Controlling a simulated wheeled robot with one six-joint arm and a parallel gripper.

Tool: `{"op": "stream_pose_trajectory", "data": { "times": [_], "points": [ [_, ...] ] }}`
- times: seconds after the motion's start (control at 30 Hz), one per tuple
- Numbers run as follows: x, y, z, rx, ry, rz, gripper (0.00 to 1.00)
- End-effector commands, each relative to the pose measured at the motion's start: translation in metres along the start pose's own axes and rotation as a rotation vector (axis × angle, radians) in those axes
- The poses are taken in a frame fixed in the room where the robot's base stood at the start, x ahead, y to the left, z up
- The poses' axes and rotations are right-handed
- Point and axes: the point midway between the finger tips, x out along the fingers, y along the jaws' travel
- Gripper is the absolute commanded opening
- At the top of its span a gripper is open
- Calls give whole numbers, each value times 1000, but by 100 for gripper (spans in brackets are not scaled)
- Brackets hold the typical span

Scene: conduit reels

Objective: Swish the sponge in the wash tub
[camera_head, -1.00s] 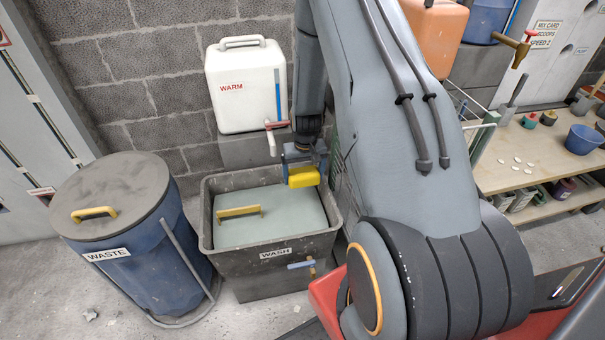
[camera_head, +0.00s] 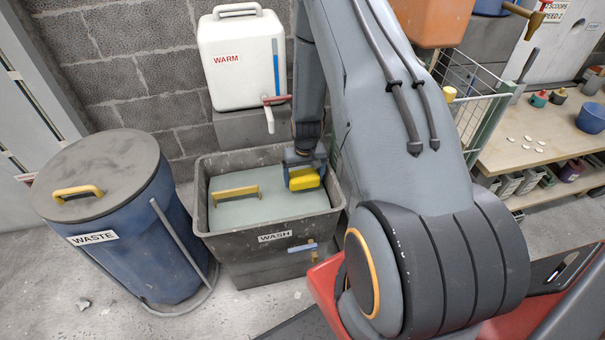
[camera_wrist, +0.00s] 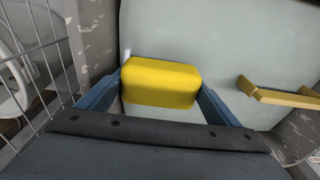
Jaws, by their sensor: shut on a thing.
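The yellow sponge (camera_head: 304,179) is between the blue fingers of my gripper (camera_wrist: 162,84), which is shut on it. The dark grey wash tub (camera_head: 222,246), labelled WASH, stands on the floor in front of the block wall. A pale grey-green lid (camera_head: 262,208) with a yellow handle (camera_head: 236,193) covers its top inside the rim. My gripper holds the sponge over the right back part of the lid. The wrist view shows the lid (camera_wrist: 220,40) beneath the sponge (camera_wrist: 160,82). Whether they touch cannot be told. No water shows.
A blue WASTE bin (camera_head: 130,230) with a grey lid stands left of the tub. A white WARM container (camera_head: 243,65) with a tap (camera_head: 269,112) is behind it. A wire rack (camera_head: 468,92) and a wooden bench (camera_head: 520,155) are at the right.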

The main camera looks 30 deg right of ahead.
Motion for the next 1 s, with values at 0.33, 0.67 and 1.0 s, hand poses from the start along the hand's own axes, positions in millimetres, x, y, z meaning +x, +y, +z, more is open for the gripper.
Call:
{"op": "stream_pose_trajectory", "data": {
  "times": [0.33,0.67,1.0],
  "points": [
    [44,0,4,-1,0,0,60],
    [71,0,8,-1,1,0,60],
    [75,0,9,0,1,0,60]
  ]
}}
